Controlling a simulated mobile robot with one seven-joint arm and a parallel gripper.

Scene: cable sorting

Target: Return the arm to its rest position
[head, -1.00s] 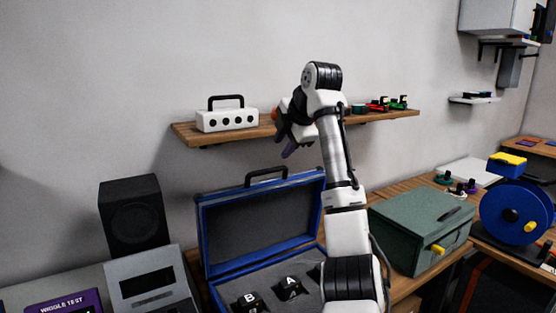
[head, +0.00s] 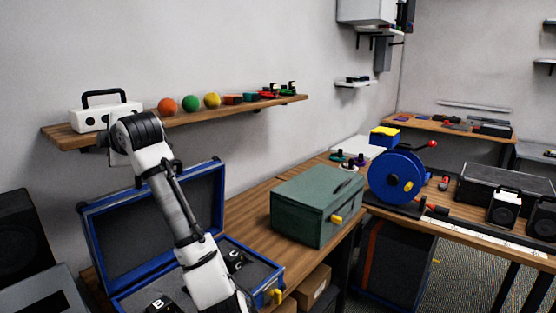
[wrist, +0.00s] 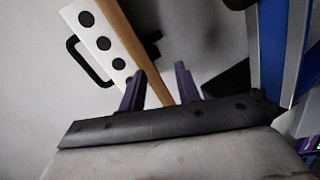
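My arm rises in front of the open blue case (head: 154,215) in the head view, with its elbow bent near the wall shelf. My gripper is hidden behind the arm in that view. In the wrist view my gripper (wrist: 158,85) shows two purple fingers set apart, with nothing between them. Beyond the fingers are the wooden shelf (wrist: 131,38) and the white box with black holes and a handle (wrist: 101,39).
The wooden shelf holds an orange ball (head: 167,106), a green ball (head: 190,103) and a yellow ball (head: 212,100). A green box (head: 312,203) stands on the bench right of the case. A blue reel (head: 396,177) stands further right.

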